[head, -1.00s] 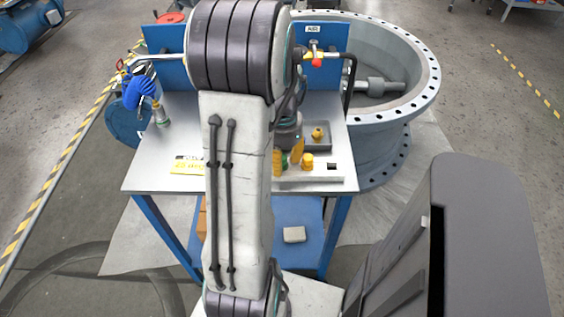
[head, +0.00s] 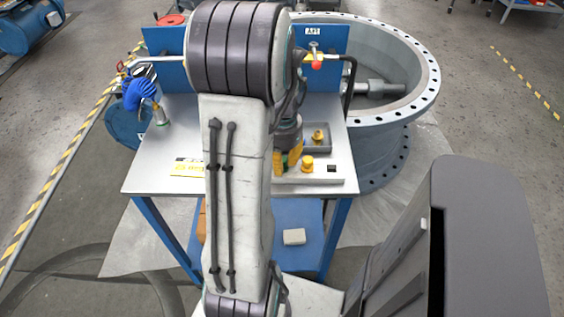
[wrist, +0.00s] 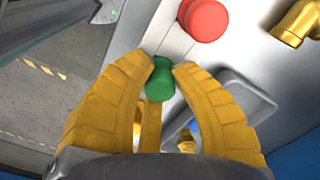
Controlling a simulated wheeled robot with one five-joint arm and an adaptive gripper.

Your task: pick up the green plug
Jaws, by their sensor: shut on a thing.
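The green plug (wrist: 160,80) is between the tips of my gripper (wrist: 161,72) in the wrist view. The two yellow fingers touch it from both sides and are shut on it. Its narrow waist and rounded ends show. In the head view my gripper (head: 288,158) is over the front right of the table, partly behind my arm, and a small bit of green shows between its fingers. I cannot tell whether the plug is clear of the surface below.
A red plug (wrist: 204,18) stands close by on the pale block (head: 328,180). A brass fitting (wrist: 298,22) lies to the right. A grey tray (head: 320,145) is behind the block. A blue glove (head: 140,92) hangs at the table's back left.

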